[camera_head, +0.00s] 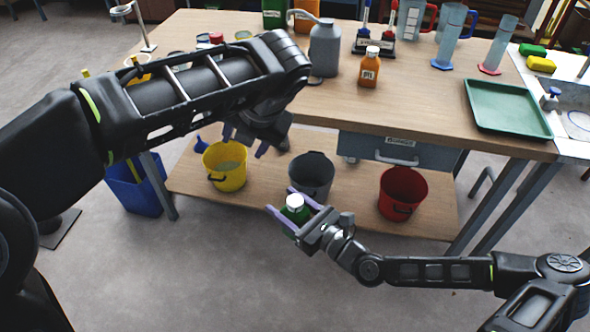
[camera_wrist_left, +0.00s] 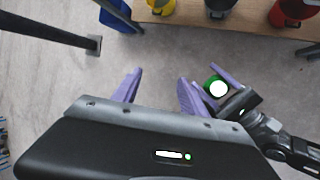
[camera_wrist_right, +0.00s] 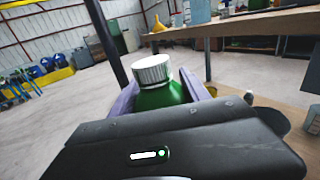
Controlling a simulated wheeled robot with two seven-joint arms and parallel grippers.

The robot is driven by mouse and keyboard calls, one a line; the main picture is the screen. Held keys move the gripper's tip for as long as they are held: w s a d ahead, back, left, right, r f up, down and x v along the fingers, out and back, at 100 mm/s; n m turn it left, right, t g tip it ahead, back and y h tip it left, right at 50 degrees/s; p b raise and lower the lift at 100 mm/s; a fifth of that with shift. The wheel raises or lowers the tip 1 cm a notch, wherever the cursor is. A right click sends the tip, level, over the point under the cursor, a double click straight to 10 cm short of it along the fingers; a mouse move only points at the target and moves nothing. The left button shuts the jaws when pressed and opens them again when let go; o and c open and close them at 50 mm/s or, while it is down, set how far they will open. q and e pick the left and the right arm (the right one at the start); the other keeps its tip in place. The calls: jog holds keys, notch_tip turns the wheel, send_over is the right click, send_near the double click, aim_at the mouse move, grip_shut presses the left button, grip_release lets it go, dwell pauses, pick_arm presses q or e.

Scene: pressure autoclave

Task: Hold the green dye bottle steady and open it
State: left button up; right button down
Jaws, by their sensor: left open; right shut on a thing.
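The green dye bottle (camera_head: 293,212) with its white ribbed cap (camera_head: 294,201) is held upright in the air in front of the table's lower shelf. My right gripper (camera_head: 292,206) is shut around its body; in the right wrist view the bottle (camera_wrist_right: 163,95) stands between the purple fingers with the cap on, above them. My left gripper (camera_head: 245,145) is above and to the left of the bottle in the head view, with its fingers apart and empty. In the left wrist view the bottle's cap (camera_wrist_left: 217,88) shows to the right of the open fingers (camera_wrist_left: 155,90), not between them.
The wooden table (camera_head: 430,110) carries a grey wash bottle (camera_head: 325,50), an orange bottle (camera_head: 369,68), cylinders and a green tray (camera_head: 507,108). Yellow (camera_head: 226,165), grey (camera_head: 311,176) and red (camera_head: 402,192) buckets stand on the lower shelf. The floor in front is clear.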

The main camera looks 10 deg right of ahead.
pick_arm(q)
jog(key=d+r+m, duration=0.1)
jog(key=r, duration=0.1)
jog(key=n+g+h, duration=0.2)
jog(key=g+h, duration=0.1)
jog(key=g, duration=0.1)
send_over(295, 200)
jog(key=f, duration=0.8)
jog(key=shift+a+f, duration=0.15)
jog(key=shift+a, duration=0.25)
jog(key=shift+d+f+g, duration=0.3)
jog(key=shift+d+g, duration=0.1)
jog(key=shift+g, duration=0.1)
jog(key=shift+f, duration=0.1)
jog(key=shift+f, duration=3.9)
grip_shut()
